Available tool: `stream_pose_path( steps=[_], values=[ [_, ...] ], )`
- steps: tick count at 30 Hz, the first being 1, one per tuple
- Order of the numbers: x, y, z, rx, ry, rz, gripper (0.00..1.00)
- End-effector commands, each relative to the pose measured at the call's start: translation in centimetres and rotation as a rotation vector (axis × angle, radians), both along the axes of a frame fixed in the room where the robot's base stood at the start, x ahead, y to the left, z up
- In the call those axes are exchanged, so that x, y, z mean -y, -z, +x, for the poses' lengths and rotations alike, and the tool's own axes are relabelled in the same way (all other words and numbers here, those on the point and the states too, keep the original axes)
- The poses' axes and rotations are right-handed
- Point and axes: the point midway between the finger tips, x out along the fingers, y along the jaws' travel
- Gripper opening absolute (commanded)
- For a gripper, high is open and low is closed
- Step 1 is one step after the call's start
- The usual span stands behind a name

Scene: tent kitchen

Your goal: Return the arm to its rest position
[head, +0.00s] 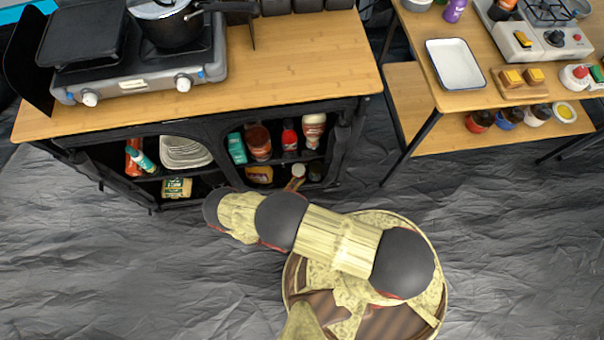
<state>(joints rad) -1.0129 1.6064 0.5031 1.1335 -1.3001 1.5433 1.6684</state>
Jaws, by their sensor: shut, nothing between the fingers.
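My arm (340,240) stretches from above my round base toward the left, over the dark floor in front of the left cabinet. Its far visible end is a dark rounded joint (214,209) near the cabinet's lower front edge. The arm is bent across the base, with pale yellow links and dark joints. My gripper's fingers do not show; they are hidden or outside the picture. No object is seen held by the visible part of the arm.
The left cabinet (300,65) bears a stove (140,72) with a pot (172,22); its open shelves hold bottles, jars and plates. A table (450,99) at the right carries a white tray (455,64). Crumpled dark floor (110,265) is clear at left and right.

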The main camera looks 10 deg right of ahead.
Motion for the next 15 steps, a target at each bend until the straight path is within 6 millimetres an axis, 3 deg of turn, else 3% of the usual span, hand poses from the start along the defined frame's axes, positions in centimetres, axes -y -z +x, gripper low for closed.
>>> stream_pose_path(
  steps=[6, 15],
  values=[
    [-1.5, 0.0, -1.3, 0.000, -0.002, 0.000, 0.00],
    [-1.6, 0.0, -1.4, -0.002, 0.000, -0.002, 0.00]
  ],
)
